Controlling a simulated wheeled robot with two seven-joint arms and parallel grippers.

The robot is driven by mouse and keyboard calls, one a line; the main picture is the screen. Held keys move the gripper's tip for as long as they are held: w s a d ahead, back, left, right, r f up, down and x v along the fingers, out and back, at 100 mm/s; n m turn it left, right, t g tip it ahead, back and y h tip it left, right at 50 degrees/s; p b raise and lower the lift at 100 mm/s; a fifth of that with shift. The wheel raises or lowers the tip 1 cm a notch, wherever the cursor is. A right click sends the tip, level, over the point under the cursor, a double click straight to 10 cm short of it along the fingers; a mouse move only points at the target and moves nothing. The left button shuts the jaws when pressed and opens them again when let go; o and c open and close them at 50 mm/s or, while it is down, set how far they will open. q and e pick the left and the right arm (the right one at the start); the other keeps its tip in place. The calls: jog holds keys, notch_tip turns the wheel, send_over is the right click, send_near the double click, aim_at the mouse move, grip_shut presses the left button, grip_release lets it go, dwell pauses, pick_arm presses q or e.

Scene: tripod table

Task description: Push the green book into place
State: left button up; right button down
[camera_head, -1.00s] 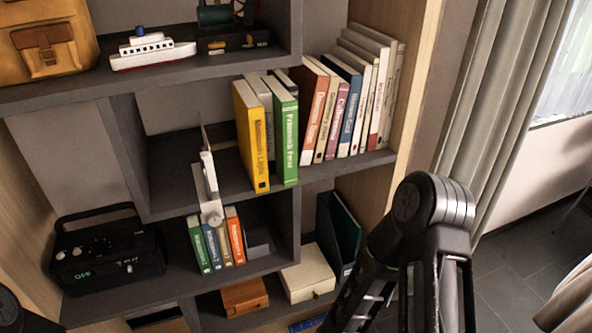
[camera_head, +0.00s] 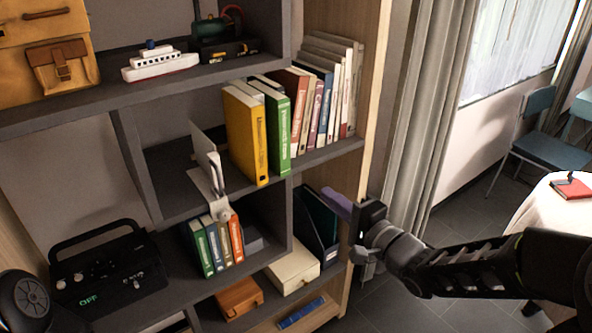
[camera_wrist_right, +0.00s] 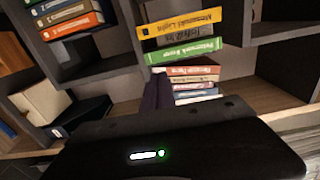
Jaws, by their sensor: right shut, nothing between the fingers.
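The green book (camera_head: 283,125) stands upright on the middle shelf (camera_head: 335,152), between the yellow book (camera_head: 247,138) with a grey one behind it and a row of red and pale books (camera_head: 318,105). Its spine stands further forward than that row. It also shows in the right wrist view (camera_wrist_right: 185,52), below the yellow book (camera_wrist_right: 180,28). My right gripper (camera_head: 337,203) comes in from the right, below and to the right of the green book and apart from it. Its fingers are shut and empty; they also show in the wrist view (camera_wrist_right: 158,92). My left gripper is out of view.
Small books (camera_head: 215,243) and a black radio (camera_head: 110,270) stand on the lower shelf. A dark file holder (camera_head: 315,222) and a cream box (camera_head: 293,266) are near my right gripper. The shelf's wooden side panel (camera_head: 365,100) is just right of the row. A toy ship (camera_head: 158,62) sits above.

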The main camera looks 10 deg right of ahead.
aim_at(285, 163)
jog(key=shift+a, duration=0.1)
jog(key=shift+w, duration=0.15)
